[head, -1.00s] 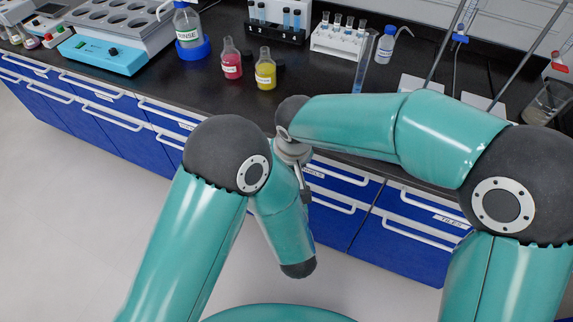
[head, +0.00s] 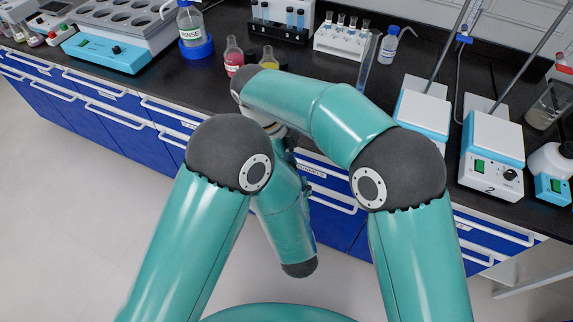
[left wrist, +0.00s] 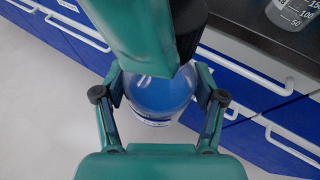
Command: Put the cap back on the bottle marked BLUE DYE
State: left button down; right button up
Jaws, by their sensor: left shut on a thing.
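In the left wrist view my left gripper (left wrist: 160,98) is shut on a round clear bottle of blue liquid (left wrist: 152,92). The edge of a white label shows low on it; its text is not readable. A teal part of my right arm or gripper (left wrist: 130,28) with a dark end lies over the bottle's top, so the bottle's mouth is hidden. Whether the right gripper is open or shut, and whether it holds the cap, cannot be seen. In the head view my forearms hide both grippers and the bottle. No cap is visible in any view.
A pink-liquid bottle (head: 233,60) and a yellow-liquid bottle (head: 269,60) stand on the black bench, partly behind my right arm. A rinse bottle (head: 190,25), tube racks (head: 340,44) and hotplates (head: 492,150) are further off. A graduated beaker (left wrist: 295,14) is near the bench edge.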

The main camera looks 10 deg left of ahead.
jog(key=m, duration=0.2)
jog(key=m+g, duration=0.1)
jog(key=m, duration=0.2)
jog(key=shift+w+y, duration=0.2)
jog(key=shift+y, duration=0.1)
jog(key=o, duration=0.7)
jog(key=shift+s+r, duration=0.1)
jog(key=shift+r, duration=2.2)
jog(key=shift+c, duration=0.4)
